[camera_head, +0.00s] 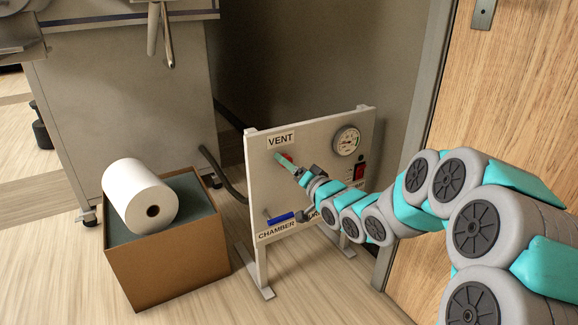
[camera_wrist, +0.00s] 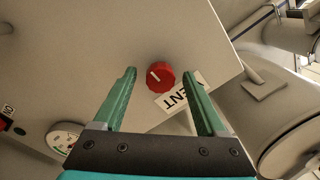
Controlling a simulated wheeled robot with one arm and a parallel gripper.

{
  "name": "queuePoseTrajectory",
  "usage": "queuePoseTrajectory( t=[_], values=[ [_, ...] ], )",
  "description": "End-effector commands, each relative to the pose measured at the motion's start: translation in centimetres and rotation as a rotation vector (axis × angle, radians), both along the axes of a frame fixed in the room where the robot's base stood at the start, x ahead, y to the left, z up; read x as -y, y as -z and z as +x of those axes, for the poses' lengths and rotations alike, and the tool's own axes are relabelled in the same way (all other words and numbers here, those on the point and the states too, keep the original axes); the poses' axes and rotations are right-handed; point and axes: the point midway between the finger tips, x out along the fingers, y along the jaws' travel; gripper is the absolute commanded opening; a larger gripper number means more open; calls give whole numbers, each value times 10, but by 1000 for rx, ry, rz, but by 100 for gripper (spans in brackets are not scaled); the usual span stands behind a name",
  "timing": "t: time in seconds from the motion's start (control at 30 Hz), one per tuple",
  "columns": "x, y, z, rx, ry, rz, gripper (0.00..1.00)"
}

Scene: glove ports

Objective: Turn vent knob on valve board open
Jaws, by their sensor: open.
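The valve board (camera_head: 320,122) is a pale upright panel on feet. Its red vent knob (camera_wrist: 161,76) has a white pointer line and sits beside the VENT label (camera_wrist: 178,93); in the head view the knob (camera_head: 288,156) is partly hidden by my gripper. My gripper (camera_head: 278,156) reaches to the board just below the VENT label. In the wrist view my gripper (camera_wrist: 161,72) is open, with the knob between and slightly beyond the two green fingertips. I see a gap on both sides of the knob, so the fingers do not appear to touch it.
The board also carries a round gauge (camera_head: 347,141), a red switch (camera_head: 359,171) and a blue-handled valve (camera_head: 281,218) above the CHAMBER label. A cardboard box (camera_head: 170,262) with a white roll (camera_head: 139,195) stands left. A wooden door (camera_head: 510,90) is at right.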

Motion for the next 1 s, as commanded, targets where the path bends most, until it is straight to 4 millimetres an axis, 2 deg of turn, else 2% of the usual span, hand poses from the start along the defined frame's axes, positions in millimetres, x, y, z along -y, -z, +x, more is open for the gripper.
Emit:
queuePoseTrajectory(
  t=[0.3, 0.33, 0.9, 1.0],
  values=[
    [-1, -1, 3, 1, 1, 0, 74],
    [-1, -1, 3, 1, 1, 0, 72],
    [-1, -1, 3, 1, 1, -1, 8],
    [-1, -1, 3, 1, 1, -1, 0]
  ],
)
